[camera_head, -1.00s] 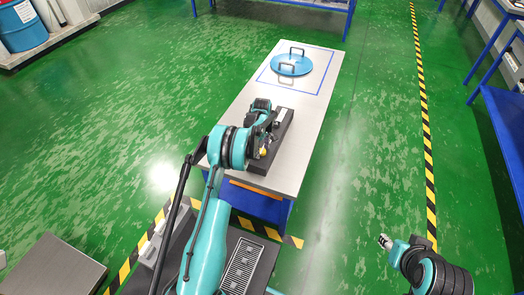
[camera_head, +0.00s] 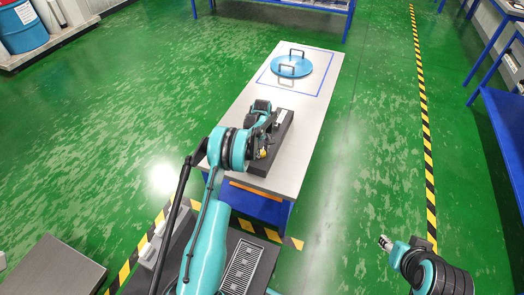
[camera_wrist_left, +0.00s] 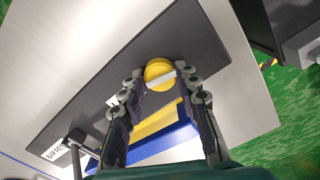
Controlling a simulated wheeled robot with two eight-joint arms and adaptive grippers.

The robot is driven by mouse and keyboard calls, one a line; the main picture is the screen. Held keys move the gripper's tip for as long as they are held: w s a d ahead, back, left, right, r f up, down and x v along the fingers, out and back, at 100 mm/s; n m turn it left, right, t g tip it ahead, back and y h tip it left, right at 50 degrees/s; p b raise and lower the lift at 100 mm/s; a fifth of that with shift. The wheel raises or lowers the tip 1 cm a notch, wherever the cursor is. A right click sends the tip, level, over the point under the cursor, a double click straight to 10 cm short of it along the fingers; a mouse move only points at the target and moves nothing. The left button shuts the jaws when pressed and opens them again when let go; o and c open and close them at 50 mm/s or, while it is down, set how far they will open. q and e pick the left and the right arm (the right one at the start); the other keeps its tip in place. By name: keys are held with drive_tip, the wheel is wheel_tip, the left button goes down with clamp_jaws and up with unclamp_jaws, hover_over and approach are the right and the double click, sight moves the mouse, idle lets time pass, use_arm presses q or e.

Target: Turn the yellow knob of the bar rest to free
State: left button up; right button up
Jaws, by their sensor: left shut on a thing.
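The yellow knob (camera_wrist_left: 158,68) is round, with a pale bar across its face, and sits on the dark face of the bar rest (camera_wrist_left: 103,84). In the left wrist view my left gripper (camera_wrist_left: 161,82) has one finger on each side of the knob and is shut on it. In the head view the dark bar rest (camera_head: 283,134) lies on the near part of the table, and the knob (camera_head: 263,154) is a small yellow spot, partly hidden by my left arm. My right gripper (camera_head: 385,242) hangs over the floor at the lower right, away from the table; its fingers are too small to read.
Green floor is free on both sides of the table.

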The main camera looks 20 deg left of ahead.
sight(262, 152)
use_arm(q)
drive_tip(key=m, duration=0.4)
drive_tip(key=shift+m, duration=0.3)
drive_tip(key=m, duration=0.3)
drive_tip(key=shift+m, duration=0.3)
drive_tip(key=m, duration=0.3)
drive_tip(key=shift+m, duration=2.1)
drive_tip(key=o, duration=1.2)
drive_tip(key=shift+c, duration=0.2)
drive_tip(key=shift+r, duration=0.1)
wheel_tip(262, 152, up, 12)
